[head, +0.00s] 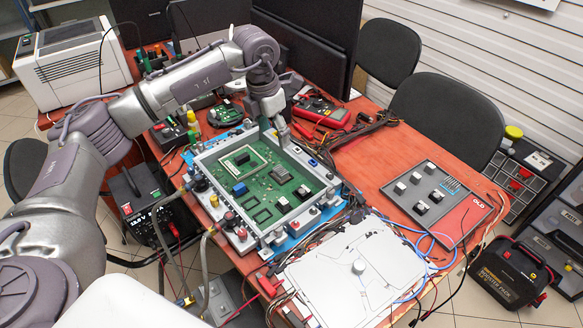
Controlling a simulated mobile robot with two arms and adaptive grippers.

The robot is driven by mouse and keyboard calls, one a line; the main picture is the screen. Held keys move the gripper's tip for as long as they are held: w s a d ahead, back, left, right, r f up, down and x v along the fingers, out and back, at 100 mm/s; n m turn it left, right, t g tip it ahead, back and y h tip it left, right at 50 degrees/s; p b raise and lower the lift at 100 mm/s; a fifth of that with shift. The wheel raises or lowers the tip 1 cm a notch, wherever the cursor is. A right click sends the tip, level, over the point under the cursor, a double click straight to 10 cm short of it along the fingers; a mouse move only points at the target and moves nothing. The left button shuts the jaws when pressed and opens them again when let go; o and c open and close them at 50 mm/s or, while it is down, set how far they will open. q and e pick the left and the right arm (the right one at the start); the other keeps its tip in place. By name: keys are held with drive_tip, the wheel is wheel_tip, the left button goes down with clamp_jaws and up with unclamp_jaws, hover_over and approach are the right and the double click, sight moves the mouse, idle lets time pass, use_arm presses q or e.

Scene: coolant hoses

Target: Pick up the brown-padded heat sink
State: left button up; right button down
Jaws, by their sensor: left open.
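The green circuit board (262,210) lies in a grey frame (216,214) on the table. A small blue block (240,188), a black part (242,159) and a ridged grey-brown square part (281,174) sit on it. The dark tray marked OLD (454,222) at the right holds several small blocks with pale tops, one of them this block (421,207). No brown pad is clear enough to tell which part is the brown-padded heat sink. My left gripper (284,139) is open, points down and hangs over the frame's back edge, apart from these parts. My right gripper is out of view.
A white cover plate (352,262) lies at the front right, with loose cables along its edges. A red multimeter (321,110) and a small green board (225,115) lie behind the frame. Black monitors (308,40) stand at the back. Bare table shows around the tray.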

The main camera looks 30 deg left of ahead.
use_arm(q)
hover_over(280, 170)
drive_tip(key=f, duration=0.7)
drive_tip(key=shift+s+a+f, duration=0.1)
drive_tip(key=shift+s+a, duration=0.1)
drive_tip(key=shift+s, duration=0.15)
drive_tip(key=shift+w+f, duration=0.1)
drive_tip(key=shift+f, duration=0.4)
drive_tip(key=f, duration=0.2)
drive_tip(key=f+p, duration=0.1)
drive_tip(key=shift+w+d+f, duration=0.1)
drive_tip(key=shift+d+f, duration=0.1)
drive_tip(key=shift+f, duration=0.15)
drive_tip(key=shift+w+f, duration=0.15)
drive_tip(key=shift+f, duration=0.35)
drive_tip(key=c, duration=1.2)
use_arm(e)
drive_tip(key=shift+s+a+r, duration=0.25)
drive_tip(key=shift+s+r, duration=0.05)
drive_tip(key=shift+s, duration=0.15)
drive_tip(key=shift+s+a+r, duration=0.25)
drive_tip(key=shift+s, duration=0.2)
use_arm(q)
drive_tip(key=shift+r, duration=0.1)
